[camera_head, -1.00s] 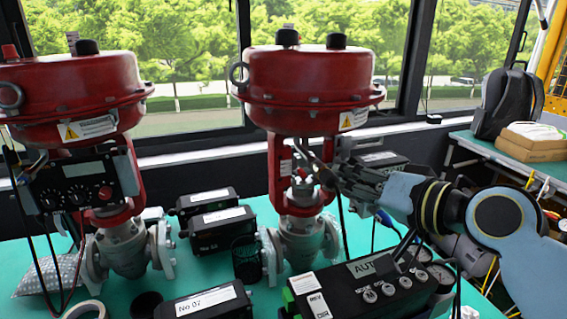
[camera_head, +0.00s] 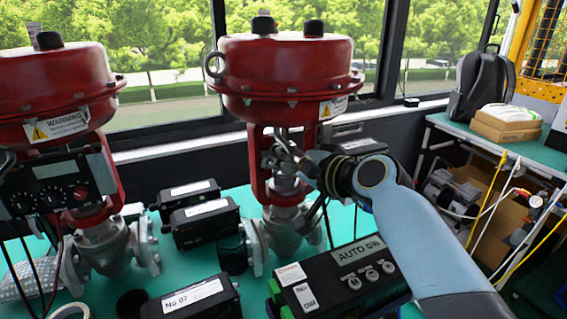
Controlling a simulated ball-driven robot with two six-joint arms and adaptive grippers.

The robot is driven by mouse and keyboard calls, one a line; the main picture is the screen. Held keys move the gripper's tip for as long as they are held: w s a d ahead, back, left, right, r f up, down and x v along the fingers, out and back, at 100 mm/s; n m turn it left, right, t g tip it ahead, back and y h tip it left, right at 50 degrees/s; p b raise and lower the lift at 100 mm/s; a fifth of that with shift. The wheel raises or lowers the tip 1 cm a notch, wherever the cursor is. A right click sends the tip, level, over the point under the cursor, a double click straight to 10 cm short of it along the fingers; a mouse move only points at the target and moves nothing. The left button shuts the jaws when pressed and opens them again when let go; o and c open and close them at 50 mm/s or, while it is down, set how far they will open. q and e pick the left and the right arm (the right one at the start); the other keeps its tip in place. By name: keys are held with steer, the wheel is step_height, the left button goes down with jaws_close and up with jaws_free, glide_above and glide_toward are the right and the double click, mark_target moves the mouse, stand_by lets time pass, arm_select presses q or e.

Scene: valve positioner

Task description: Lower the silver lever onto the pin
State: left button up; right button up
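The silver lever (camera_head: 283,137) is a small metal piece at the yoke of the middle red valve actuator (camera_head: 281,75). It is partly hidden by my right gripper (camera_head: 292,162), which comes in from the right and has its fingertips at the yoke beside the lever. The fingers are small and dark against the metal parts, so I cannot tell whether they are open or shut or touch the lever. The pin cannot be made out. My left gripper is not in view.
A second red valve (camera_head: 52,90) with a gauge box (camera_head: 62,180) stands at left. Black boxes (camera_head: 205,222) lie on the green table between the valves. A backpack (camera_head: 482,85) rests on a bench at right.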

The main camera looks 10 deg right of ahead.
jaws_close()
stand_by(0.4)
steer(key=shift+r+m+y, duration=0.3)
steer(key=shift+r+m, duration=0.3)
steer(key=shift+r, duration=0.3)
jaws_free()
steer(key=shift+d, duration=0.1)
steer(key=shift+s, duration=0.15)
steer(key=v, duration=1.1)
steer(key=shift+s+d, duration=0.2)
steer(key=shift+s, duration=0.2)
